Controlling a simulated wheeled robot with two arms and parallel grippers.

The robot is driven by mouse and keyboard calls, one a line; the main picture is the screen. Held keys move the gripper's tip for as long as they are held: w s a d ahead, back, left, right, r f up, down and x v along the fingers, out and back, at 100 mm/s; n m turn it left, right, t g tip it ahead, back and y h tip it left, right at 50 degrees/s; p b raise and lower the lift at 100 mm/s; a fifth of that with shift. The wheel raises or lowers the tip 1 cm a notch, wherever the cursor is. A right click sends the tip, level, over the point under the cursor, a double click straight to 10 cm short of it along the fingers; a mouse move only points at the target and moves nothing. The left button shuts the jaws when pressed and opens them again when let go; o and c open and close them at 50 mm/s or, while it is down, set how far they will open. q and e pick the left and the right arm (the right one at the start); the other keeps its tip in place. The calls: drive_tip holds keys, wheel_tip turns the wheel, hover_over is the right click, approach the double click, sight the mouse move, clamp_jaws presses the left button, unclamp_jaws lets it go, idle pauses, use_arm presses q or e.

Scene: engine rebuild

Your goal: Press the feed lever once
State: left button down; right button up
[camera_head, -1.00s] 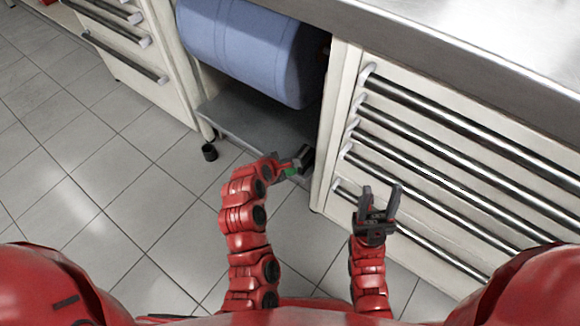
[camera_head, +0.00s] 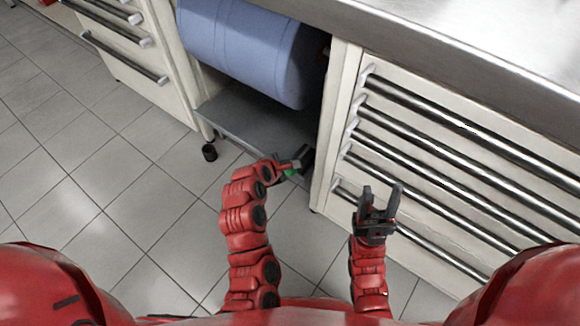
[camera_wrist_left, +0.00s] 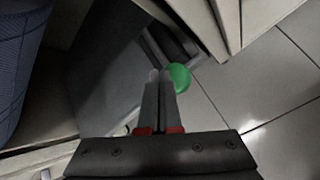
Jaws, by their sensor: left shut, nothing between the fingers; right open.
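A green round knob (camera_wrist_left: 181,77), which I take to be the feed lever's end, shows in the left wrist view at the right side of my left gripper's fingertips (camera_wrist_left: 161,74). It seems to touch them, but contact is not certain. The fingers are closed together with nothing between them. In the head view my left gripper (camera_head: 293,165) is at the front edge of the low shelf, partly hiding the green knob (camera_head: 290,173). The lever's arm cannot be made out. My right gripper (camera_head: 378,205) is open and empty before the right cabinet.
A big blue roll (camera_head: 250,50) lies above the grey low shelf (camera_head: 250,120). A drawer cabinet with long bar handles (camera_head: 470,170) stands close on the right, under a steel worktop (camera_head: 470,35). Another drawer cabinet is at left. The tiled floor (camera_head: 120,190) is clear at left.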

sight(287, 171)
use_arm(q)
drive_tip(key=shift+f, duration=0.25)
drive_tip(key=shift+s+f, duration=0.1)
drive_tip(key=shift+f, duration=1.5)
idle(1.3)
drive_tip(key=shift+r, duration=0.1)
idle(0.4)
drive_tip(key=shift+r+p, duration=1.9)
drive_tip(key=shift+p, duration=0.05)
wheel_tip(287, 171, up, 5)
drive_tip(key=p, duration=0.5)
drive_tip(key=shift+r, duration=0.15)
